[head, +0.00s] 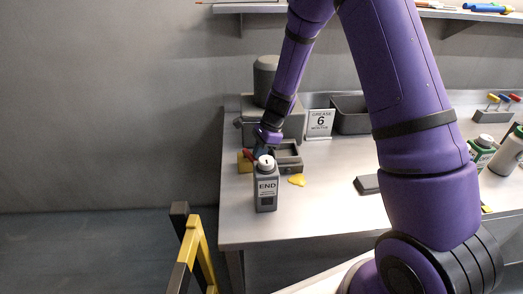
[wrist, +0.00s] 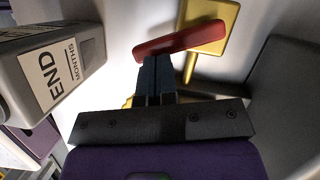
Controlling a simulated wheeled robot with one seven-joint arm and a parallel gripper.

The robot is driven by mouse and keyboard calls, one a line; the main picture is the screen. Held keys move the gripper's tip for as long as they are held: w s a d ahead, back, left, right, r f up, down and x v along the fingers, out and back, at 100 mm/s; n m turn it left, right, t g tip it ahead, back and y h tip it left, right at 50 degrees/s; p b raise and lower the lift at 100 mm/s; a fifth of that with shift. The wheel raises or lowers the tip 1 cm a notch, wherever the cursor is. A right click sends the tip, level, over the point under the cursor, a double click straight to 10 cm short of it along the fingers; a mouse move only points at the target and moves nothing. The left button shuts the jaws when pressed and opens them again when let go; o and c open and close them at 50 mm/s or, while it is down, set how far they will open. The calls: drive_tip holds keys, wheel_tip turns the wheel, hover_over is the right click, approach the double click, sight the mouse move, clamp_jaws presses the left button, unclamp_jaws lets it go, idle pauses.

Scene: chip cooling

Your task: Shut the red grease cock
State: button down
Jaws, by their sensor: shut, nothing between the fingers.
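The red grease cock's handle (wrist: 180,40) lies slantwise across the upper middle of the wrist view, beside a yellow square part with a stem (wrist: 206,28). In the head view only a little of the red handle (head: 249,155) shows, above a yellow block (head: 243,163). My gripper (wrist: 156,60) is shut and empty, with its fingertips right at the near edge of the red handle. I cannot tell whether they touch it. In the head view my gripper (head: 262,150) is low over the bench, behind the grey bottle, which partly hides it.
A grey bottle marked END (head: 266,192) stands close in front of my gripper, and at left in the wrist view (wrist: 50,70). A grey machine (head: 290,125), a "GREASE 6 MONTHS" sign (head: 319,122) and a yellow puddle (head: 297,180) are nearby. A yellow-black barrier (head: 190,245) stands front left.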

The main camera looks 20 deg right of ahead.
drive_tip(key=shift+s+a+m+t, duration=0.2)
drive_tip(key=shift+a+m, duration=0.15)
drive_tip(key=shift+m, duration=0.25)
drive_tip(key=shift+s+a+m+t, duration=0.2)
drive_tip(key=shift+a+m, duration=0.1)
drive_tip(key=shift+m, duration=0.3)
drive_tip(key=shift+a, duration=0.35)
drive_tip(key=shift+w+d, duration=0.1)
